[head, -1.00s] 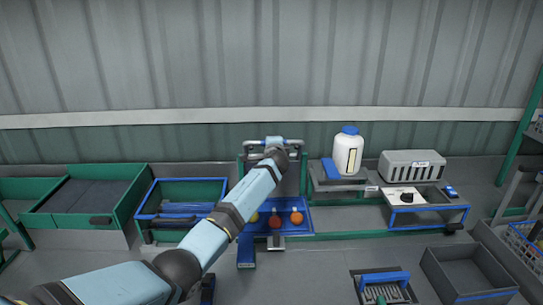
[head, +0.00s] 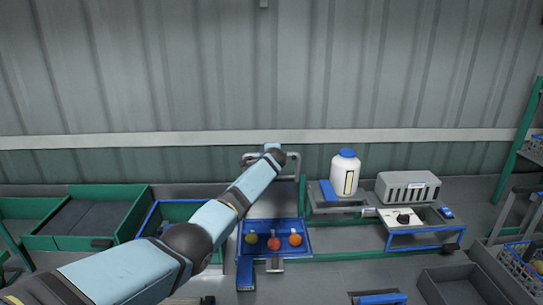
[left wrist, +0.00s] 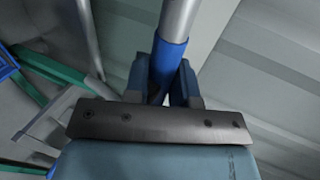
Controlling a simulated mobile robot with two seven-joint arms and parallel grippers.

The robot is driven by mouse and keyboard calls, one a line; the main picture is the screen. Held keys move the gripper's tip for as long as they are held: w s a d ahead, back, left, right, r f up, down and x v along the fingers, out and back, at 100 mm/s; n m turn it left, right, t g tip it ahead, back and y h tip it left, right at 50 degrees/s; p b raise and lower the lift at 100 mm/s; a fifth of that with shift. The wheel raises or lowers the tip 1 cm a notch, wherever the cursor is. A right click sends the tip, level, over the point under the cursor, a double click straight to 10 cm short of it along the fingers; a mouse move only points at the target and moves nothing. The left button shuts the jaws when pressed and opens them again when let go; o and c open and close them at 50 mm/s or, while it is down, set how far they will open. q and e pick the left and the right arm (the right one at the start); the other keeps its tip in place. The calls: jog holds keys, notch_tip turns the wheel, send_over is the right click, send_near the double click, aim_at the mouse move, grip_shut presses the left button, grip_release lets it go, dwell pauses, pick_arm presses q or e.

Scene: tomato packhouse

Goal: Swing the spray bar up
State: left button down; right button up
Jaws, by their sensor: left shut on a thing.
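The spray bar (head: 293,155) is a grey metal bar above the blue tray at the back of the bench, in front of the wall. My left gripper (head: 273,149) reaches it in the head view, and my arm covers part of the bar. In the left wrist view my left gripper (left wrist: 165,82) is shut around a blue sleeve on the metal spray bar (left wrist: 178,18). The bar runs up out of that picture. My right gripper does not show in either view.
A blue tray (head: 275,222) with several round fruits lies below the bar. A white bottle (head: 345,178) and a grey slotted box (head: 408,187) stand to the right. Green-framed bins (head: 85,215) stand left. The corrugated wall (head: 270,70) is close behind.

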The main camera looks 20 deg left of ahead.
pick_arm(q)
jog(key=shift+w+a+r, duration=0.1)
jog(key=shift+r, duration=0.35)
jog(key=c, duration=1.1)
grip_release()
jog(key=shift+o, duration=0.7)
jog(key=shift+w+f, duration=0.15)
jog(key=shift+f, duration=0.15)
jog(key=v, duration=1.3)
jog(key=shift+s+r+b, duration=0.2)
jog(key=shift+s+b, duration=0.15)
jog(key=shift+f, duration=0.1)
